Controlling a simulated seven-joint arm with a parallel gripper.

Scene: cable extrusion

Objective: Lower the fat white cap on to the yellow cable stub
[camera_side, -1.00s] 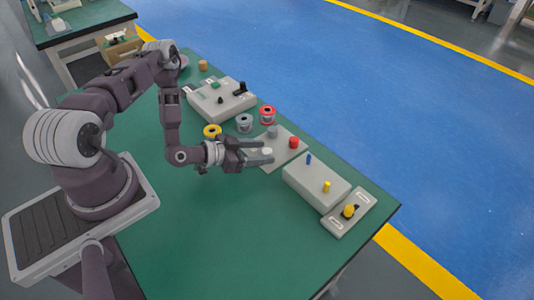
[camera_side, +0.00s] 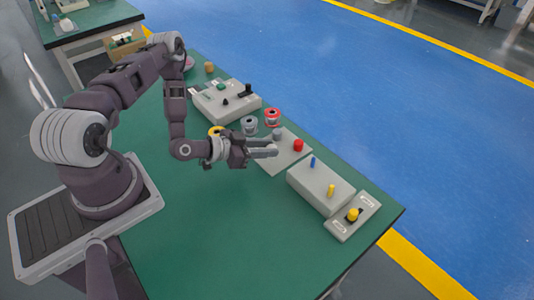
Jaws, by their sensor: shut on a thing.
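My gripper (camera_side: 270,148) is shut on the fat white cap (camera_side: 272,149), of which only a small part shows between the fingertips. It is at the left side of a flat grey plate; whether the cap touches the plate is unclear. The yellow cable stub (camera_side: 331,190) stands upright from a grey box (camera_side: 308,189), to the right of and nearer than my gripper. A blue stub (camera_side: 313,162) stands on the same box, farther back.
The grey plate (camera_side: 291,157) also carries a red cap (camera_side: 298,145) and a grey cap (camera_side: 277,133). Red (camera_side: 272,117), grey (camera_side: 249,125) and yellow (camera_side: 216,131) spools stand behind. A small panel with a yellow knob (camera_side: 353,214) lies at right. The green table (camera_side: 235,225) is clear in front.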

